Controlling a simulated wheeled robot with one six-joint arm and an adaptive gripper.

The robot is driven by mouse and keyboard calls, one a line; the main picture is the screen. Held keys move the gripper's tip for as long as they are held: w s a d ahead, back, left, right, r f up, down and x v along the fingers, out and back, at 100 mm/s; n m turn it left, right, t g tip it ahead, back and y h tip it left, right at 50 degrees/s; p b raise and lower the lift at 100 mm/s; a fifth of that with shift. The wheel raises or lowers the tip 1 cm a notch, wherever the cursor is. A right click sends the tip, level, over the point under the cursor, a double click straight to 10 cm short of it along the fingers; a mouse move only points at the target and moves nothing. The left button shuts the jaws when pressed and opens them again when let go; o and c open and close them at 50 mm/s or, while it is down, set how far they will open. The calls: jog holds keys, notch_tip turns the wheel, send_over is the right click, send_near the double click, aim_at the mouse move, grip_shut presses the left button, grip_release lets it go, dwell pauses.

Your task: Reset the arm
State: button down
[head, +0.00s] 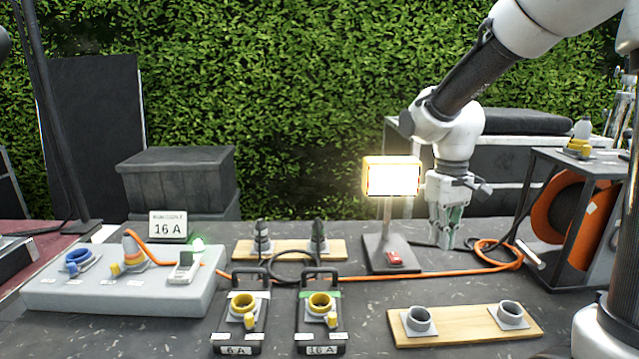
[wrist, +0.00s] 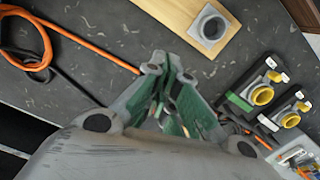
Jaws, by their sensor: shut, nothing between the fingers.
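My gripper (head: 446,238) hangs pointing down above the right part of the dark table, just right of the lit lamp (head: 391,178). Its fingers are closed together with nothing between them. In the wrist view the gripper (wrist: 160,75) shows green inner pads, with bare table beyond the tips. My white and black arm reaches in from the upper right in the head view.
A grey panel (head: 110,293) with blue and yellow sockets stands left. Two black boxes with yellow sockets, 6 A (head: 238,322) and 16 A (head: 320,325), stand front centre. A wooden board (head: 465,328) with two grey sockets lies front right. An orange cable (head: 440,273) crosses the table.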

jog(key=s+d+r+m+t, duration=0.1)
jog(key=s+d+r, duration=0.3)
jog(key=s, duration=0.4)
jog(key=s+d+r+m+t, duration=0.2)
jog(key=s+d+r+t, duration=0.2)
jog(key=s, duration=0.5)
jog(key=shift+d+r, duration=0.35)
jog(key=shift+r, duration=0.55)
jog(key=shift+s, duration=0.1)
